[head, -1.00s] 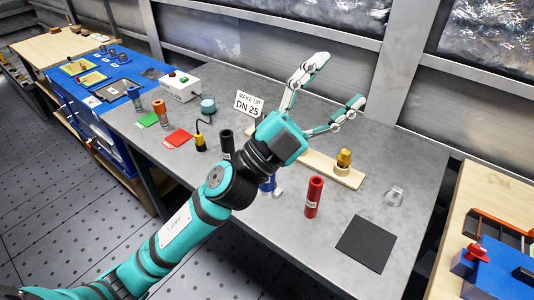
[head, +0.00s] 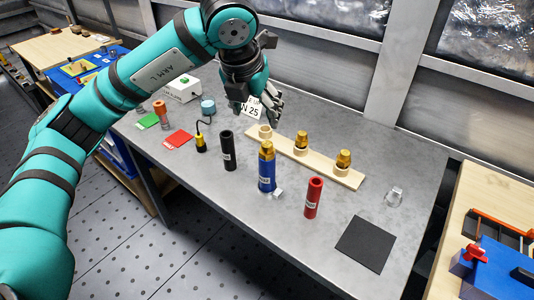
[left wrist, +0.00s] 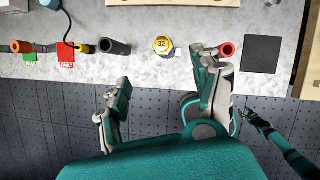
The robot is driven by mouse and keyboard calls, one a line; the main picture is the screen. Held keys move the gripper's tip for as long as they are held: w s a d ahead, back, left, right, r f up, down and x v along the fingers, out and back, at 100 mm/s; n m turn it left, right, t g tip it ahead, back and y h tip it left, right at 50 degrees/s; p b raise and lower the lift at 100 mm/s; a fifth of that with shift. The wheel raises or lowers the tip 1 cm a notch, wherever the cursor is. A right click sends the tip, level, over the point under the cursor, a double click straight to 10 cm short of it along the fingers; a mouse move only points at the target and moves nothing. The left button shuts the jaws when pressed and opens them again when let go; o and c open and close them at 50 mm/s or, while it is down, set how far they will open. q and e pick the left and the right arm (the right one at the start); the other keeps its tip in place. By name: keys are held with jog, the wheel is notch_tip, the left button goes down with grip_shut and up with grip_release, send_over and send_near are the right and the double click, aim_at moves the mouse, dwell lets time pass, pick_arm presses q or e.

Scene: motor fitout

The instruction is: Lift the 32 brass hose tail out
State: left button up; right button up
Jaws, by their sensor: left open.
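The brass hose tail (head: 267,148) stands upright in the blue tube (head: 267,177) on the grey bench. In the left wrist view its hexagonal brass top (left wrist: 163,46) shows the number 32. My left gripper (head: 258,112) points down above the back of the bench, behind and above the blue tube. In the left wrist view its two fingers (left wrist: 164,76) are spread wide and nothing is between them. The hose tail lies ahead of the fingertips, apart from them. A teal arm with a dark hand (left wrist: 256,121), apparently my right, shows at the right of the wrist view; its fingers are too small to read.
A wooden rack (head: 322,170) behind the tube holds two brass fittings (head: 301,140) and one empty seat (head: 265,131). A black tube (head: 228,151) stands left, a red tube (head: 314,198) right. A black mat (head: 366,244) lies at the front right.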

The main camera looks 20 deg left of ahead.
pick_arm(q)
jog(key=p, duration=0.3)
send_near(267, 144)
jog(key=x, duration=0.5)
jog(key=shift+a+f, duration=0.15)
jog(key=p+x, duration=0.2)
jog(key=x, duration=0.3)
jog(key=shift+w+f, duration=0.15)
jog(key=c, duration=1.3)
